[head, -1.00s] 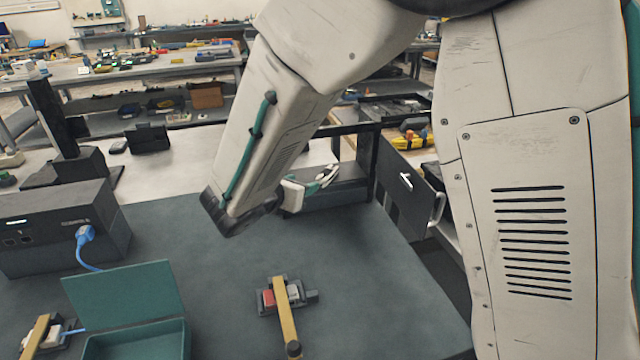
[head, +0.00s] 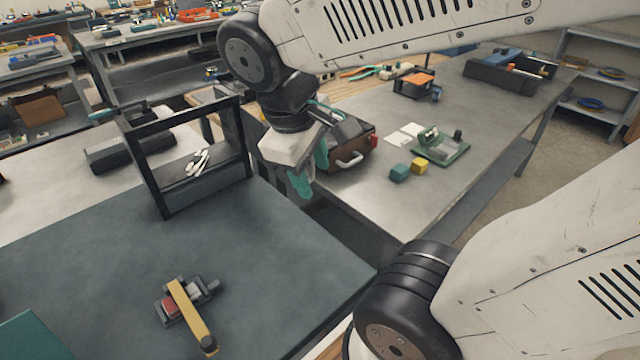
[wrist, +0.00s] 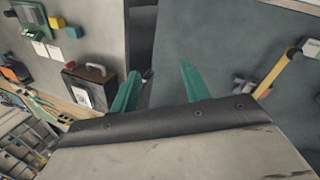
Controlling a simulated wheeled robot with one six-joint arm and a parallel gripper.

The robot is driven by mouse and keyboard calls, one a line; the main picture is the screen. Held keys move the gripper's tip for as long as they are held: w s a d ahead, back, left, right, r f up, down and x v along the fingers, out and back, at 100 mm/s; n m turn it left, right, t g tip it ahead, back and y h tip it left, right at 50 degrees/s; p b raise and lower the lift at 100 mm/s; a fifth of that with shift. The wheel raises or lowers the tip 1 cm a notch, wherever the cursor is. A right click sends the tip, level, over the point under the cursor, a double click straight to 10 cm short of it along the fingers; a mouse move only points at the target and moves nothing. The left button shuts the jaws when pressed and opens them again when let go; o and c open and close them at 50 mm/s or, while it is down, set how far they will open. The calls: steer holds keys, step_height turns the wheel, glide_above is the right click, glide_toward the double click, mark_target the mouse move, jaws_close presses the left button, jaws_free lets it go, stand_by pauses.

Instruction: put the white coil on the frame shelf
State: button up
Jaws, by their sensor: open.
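The white coil (head: 198,162) looks like a small bundle of white loops. It lies on the shelf of the black frame (head: 163,191), at the back edge of the dark mat, and its fine shape is too small to tell. My gripper (head: 306,181) is to the right of the frame, apart from it, over the gap between the two tables. In the wrist view its two teal fingers (wrist: 160,88) are spread with nothing between them. The coil is not seen in the wrist view.
A brown case (head: 345,150) with a pale handle stands close behind my gripper on the grey table. Teal and yellow blocks (head: 400,172) lie to its right. A clamp with a yellow bar (head: 190,310) sits on the mat. The mat's middle is clear.

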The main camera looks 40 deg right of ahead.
steer(key=s+m+y, duration=0.1)
steer(key=s+a+m+y, duration=0.1)
steer(key=s, duration=0.1)
steer(key=s+a+m+t+y, duration=0.1)
steer(key=m, duration=0.1)
steer(key=shift+s+a+r, duration=0.2)
steer(key=shift+s+r, duration=0.1)
steer(key=shift+r, duration=0.1)
stand_by(0.8)
